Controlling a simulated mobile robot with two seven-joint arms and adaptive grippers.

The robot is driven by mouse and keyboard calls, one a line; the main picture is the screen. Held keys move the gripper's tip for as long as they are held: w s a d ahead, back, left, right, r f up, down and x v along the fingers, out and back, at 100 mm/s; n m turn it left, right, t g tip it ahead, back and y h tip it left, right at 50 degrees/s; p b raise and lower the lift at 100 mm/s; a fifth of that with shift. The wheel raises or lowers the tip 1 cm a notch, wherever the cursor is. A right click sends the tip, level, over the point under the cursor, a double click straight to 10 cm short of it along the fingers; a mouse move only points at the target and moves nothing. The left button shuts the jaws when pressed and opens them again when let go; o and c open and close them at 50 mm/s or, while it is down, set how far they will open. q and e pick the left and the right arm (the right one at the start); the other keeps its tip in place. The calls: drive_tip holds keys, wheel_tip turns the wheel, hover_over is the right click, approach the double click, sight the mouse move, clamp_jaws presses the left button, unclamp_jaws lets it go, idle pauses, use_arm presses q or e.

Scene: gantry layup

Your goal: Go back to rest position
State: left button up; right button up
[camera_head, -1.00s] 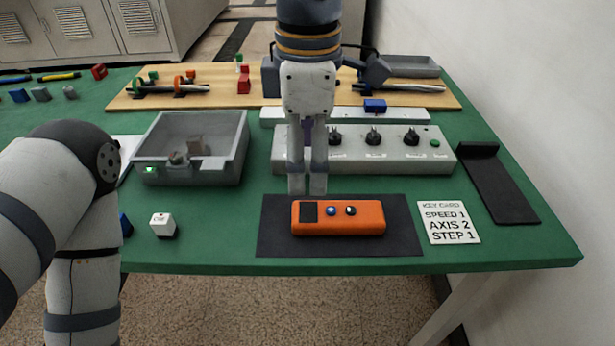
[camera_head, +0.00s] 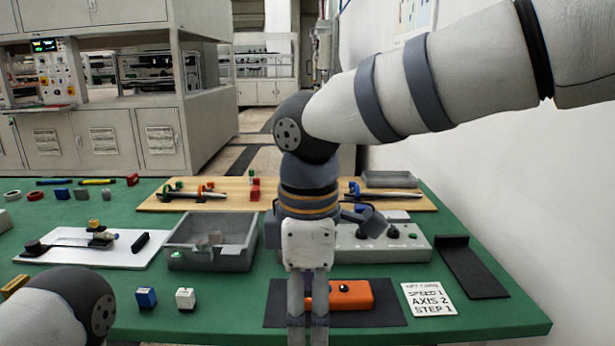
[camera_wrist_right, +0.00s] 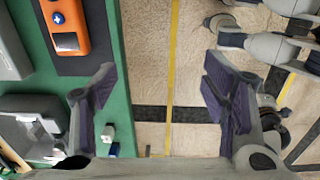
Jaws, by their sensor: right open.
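My right gripper (camera_head: 308,312) comes down in front of the green table's black mat, in the middle of the head view. In the right wrist view its fingers (camera_wrist_right: 163,95) stand wide apart with nothing between them but floor and the table edge. An orange handheld box (camera_head: 350,295) with buttons lies on the black mat (camera_head: 390,315), partly hidden behind the right gripper. It also shows in the right wrist view (camera_wrist_right: 66,25). My left arm shows at the lower left of the head view; its gripper is out of frame.
Blue (camera_head: 146,298) and white (camera_head: 185,298) cubes lie near the front edge. A wall rises at the right; open floor lies before the table.

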drive_tip(key=s+d+f+m+g+y, duration=0.25)
drive_tip(key=s+f+m, duration=0.35)
drive_tip(key=f, duration=0.8)
drive_tip(key=s+d+f+m+g+y, duration=0.1)
drive_tip(key=s+d+f+m, duration=0.2)
drive_tip(key=s+f, duration=0.85)
drive_tip(key=s+d+f+m+h, duration=0.1)
drive_tip(key=s+d+f+m, duration=0.3)
drive_tip(key=s+d, duration=0.4)
drive_tip(key=s+d+f+m+h, duration=0.2)
drive_tip(key=s+d+f+m, duration=0.2)
drive_tip(key=s+d, duration=0.4)
drive_tip(key=shift+d+m+t, duration=0.45)
drive_tip(key=shift+m, duration=0.25)
